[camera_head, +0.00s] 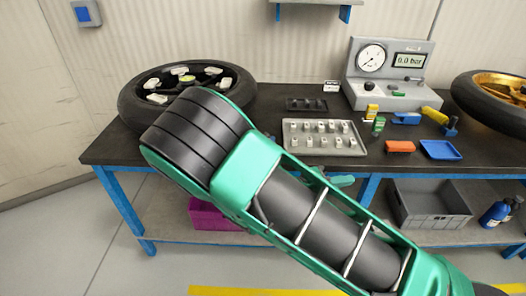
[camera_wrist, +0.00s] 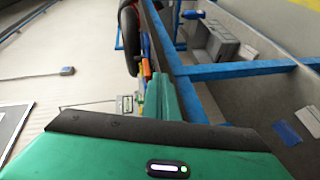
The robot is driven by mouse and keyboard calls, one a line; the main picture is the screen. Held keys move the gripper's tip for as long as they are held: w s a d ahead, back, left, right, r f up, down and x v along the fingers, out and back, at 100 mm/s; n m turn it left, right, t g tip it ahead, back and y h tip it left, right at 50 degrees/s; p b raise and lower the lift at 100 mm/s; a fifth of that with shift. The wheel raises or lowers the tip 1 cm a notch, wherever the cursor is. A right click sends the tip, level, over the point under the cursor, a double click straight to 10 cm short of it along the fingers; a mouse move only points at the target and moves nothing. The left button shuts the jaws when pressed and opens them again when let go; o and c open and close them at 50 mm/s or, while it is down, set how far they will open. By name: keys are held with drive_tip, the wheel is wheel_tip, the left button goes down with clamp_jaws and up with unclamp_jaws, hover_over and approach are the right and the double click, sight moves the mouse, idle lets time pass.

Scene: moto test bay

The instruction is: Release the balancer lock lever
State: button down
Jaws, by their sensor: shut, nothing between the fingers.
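The balancer lock lever cannot be made out in either view. In the head view, a black-tyred wheel (camera_head: 128,98) lies flat at the left end of the workbench, with pale blocks and a green centre on its hub. My green and black arm crosses in front of the wheel's lower right side and the bench front. In the wrist view, a green housing of my own with a dark edge and a small light fills the bottom, and the camera looks sideways along the bench.
The dark workbench (camera_head: 270,98) has a blue frame. A metal tray (camera_head: 290,148) holds several small pieces. A gauge unit (camera_head: 360,92) reading 0.0 bar stands behind. A gold-rimmed wheel (camera_head: 462,92) is at right. A grey crate (camera_head: 432,216) and magenta box (camera_head: 206,221) sit below.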

drive_tip(key=s+a+n+t+y, duration=0.1)
drive_tip(key=a+n+t+y, duration=0.3)
drive_tip(key=a, duration=1)
drive_tip(key=s+a+f+n+t+y, duration=0.1)
drive_tip(key=a+n+t+y, duration=0.4)
drive_tip(key=a+t, duration=0.8)
drive_tip(key=s+a+n, duration=0.1)
drive_tip(key=n, duration=0.2)
drive_tip(key=shift+s+f, duration=0.25)
drive_tip(key=shift+s, duration=0.05)
drive_tip(key=shift+w, duration=0.1)
drive_tip(key=x, duration=1.4)
drive_tip(key=shift+r, duration=0.25)
drive_tip(key=shift+a+r, duration=0.1)
